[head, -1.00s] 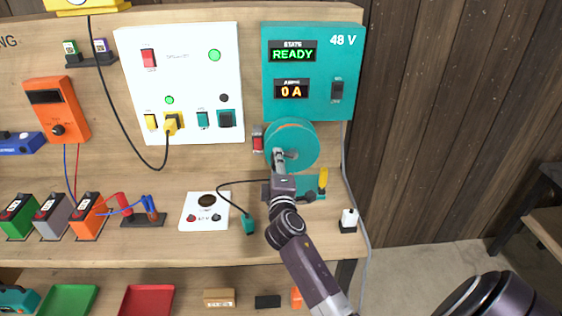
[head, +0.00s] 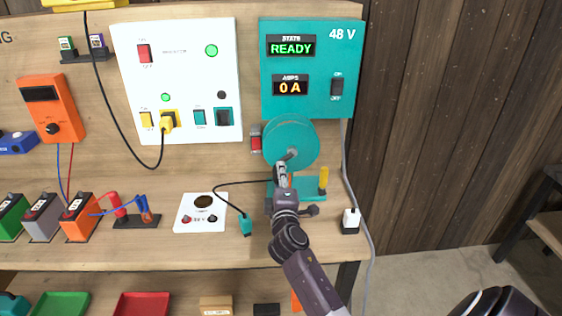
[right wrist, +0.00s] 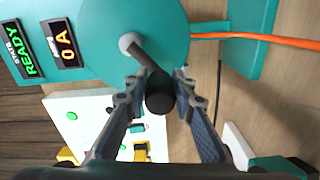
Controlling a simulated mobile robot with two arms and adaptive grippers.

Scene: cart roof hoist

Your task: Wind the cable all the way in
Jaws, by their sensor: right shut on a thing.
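My right gripper (head: 282,170) is at the lower part of the reel. In the right wrist view, my right gripper (right wrist: 160,92) is shut on the black knob of the crank (right wrist: 147,55), with a finger on each side. An orange cable (right wrist: 270,39) runs off the reel there. A black cable (head: 232,184) with a teal plug (head: 246,225) lies on the bench left of my arm. My left gripper is not in view.
A red switch (head: 256,143) sits close left of the reel. A yellow-handled part (head: 323,179) stands right of my gripper, and a small white-and-black box (head: 350,221) is near the bench's right edge. A white socket plate (head: 201,214) lies left.

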